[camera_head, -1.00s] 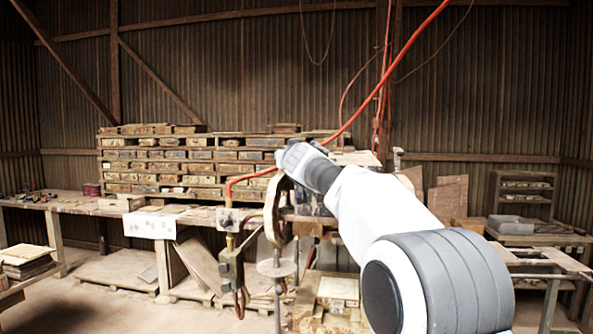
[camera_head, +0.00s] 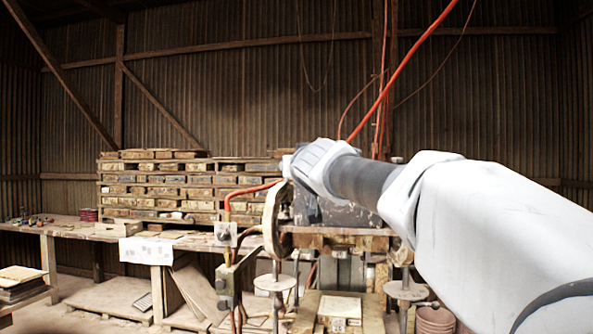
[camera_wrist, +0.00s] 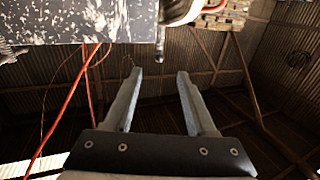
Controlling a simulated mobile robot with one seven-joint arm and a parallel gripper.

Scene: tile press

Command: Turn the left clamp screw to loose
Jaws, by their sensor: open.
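The press (camera_head: 345,212), with a dark speckled block, stands behind my arm in the head view. The block (camera_wrist: 80,22) fills the upper left of the wrist view. A small dark rod with a rounded end (camera_wrist: 159,46) sticks out beside the block, just beyond the fingertips; it may be the left clamp screw, but I cannot tell for sure. My gripper (camera_wrist: 159,74) is open and empty, its two fingers apart and pointing toward the rod without visibly touching it. In the head view the fingers are hidden behind my wrist.
A pale round wheel (camera_head: 275,215) stands at the press's left, close to my wrist. A red hose (camera_head: 398,70) hangs from above. A workbench (camera_head: 75,229) and stacked bricks or moulds (camera_head: 180,185) stand behind on the left. A bucket (camera_head: 435,319) is below my arm.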

